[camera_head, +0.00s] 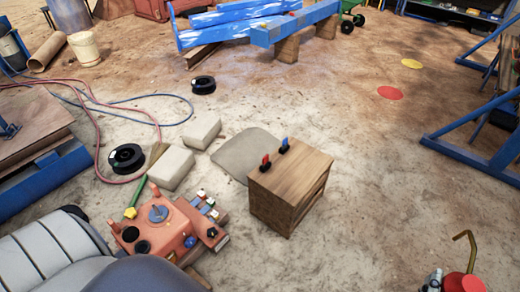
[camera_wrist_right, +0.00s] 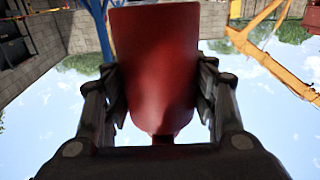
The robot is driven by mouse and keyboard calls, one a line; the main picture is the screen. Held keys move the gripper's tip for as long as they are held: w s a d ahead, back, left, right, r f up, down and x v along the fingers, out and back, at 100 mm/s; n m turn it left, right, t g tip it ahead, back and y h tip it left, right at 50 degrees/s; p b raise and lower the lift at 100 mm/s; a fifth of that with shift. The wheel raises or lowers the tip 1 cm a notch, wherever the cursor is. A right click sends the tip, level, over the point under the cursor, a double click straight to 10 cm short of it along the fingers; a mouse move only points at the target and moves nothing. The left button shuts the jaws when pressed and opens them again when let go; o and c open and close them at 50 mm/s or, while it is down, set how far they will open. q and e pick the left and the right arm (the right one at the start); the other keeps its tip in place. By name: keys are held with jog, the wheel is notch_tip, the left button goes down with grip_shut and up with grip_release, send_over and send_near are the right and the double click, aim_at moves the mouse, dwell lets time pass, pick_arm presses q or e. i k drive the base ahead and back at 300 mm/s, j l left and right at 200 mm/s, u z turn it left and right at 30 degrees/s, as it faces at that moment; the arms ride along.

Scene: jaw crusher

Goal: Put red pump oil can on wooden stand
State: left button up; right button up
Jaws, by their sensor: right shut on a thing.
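The red pump oil can (camera_head: 465,284) is at the bottom right of the head view, partly cut off by the frame edge, with a bent brass-coloured spout. My right gripper (camera_head: 434,281) is beside it there, mostly cut off. In the right wrist view the red can (camera_wrist_right: 158,70) sits between the two fingers of my right gripper (camera_wrist_right: 160,105), which is shut on it. The wooden stand (camera_head: 276,205) is a brown wooden box right of the middle of the head view, apart from the can. My left gripper is not in view.
A red and a blue small object (camera_head: 283,146) stand on the stand's top, towards its back-left side. An orange machine (camera_head: 160,232) is left of the stand. Pale blocks (camera_head: 171,168), black reels (camera_head: 126,159) and hoses lie behind. Bare floor (camera_head: 390,190) lies right of the stand.

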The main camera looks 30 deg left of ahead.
aim_at(287, 174)
jog(key=i+l+u, duration=0.15)
jog(key=i+u, duration=0.3)
jog(key=i+l+u, duration=0.2)
jog(key=u, duration=0.25)
jog(key=i+l+u, duration=0.25)
jog(key=l+u, duration=0.25)
jog(key=i+l+u, duration=0.2)
jog(key=l+u, duration=0.25)
jog(key=i+l+u, duration=0.15)
jog(key=l+u, duration=0.4)
jog(key=l, duration=0.25)
jog(key=i+l+u, duration=0.1)
jog(key=l+u, duration=0.2)
jog(key=l, duration=0.15)
